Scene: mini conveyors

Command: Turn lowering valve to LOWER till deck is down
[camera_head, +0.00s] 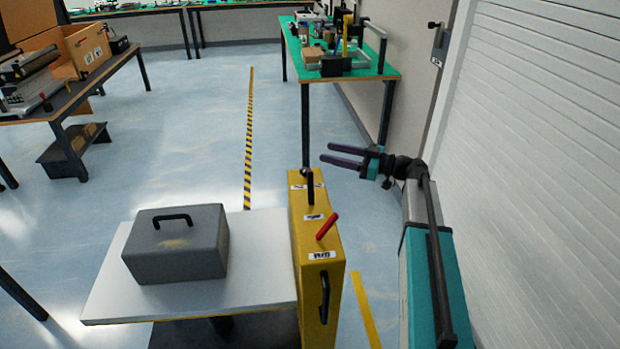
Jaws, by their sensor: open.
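A yellow lift housing (309,285) stands in the lower middle of the view. A red lever (327,227) sticks up tilted from its top face, between small white labels too small to read. A black lever (310,187) stands near the far end of the same face. I cannot tell from the labels which one is the lowering valve. The pale deck (110,292) joins the housing's left side and sits raised above the floor. My gripper (326,152) is open and empty, in the air beyond and a little right of the housing, fingers pointing left, touching neither lever.
A grey box (178,256) with a black handle rests on the deck. A black handle (324,298) is on the housing's near side. A green-topped table (375,75) with equipment stands behind my gripper. A white shutter (540,150) lies at right. Floor left of the housing's far end is clear.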

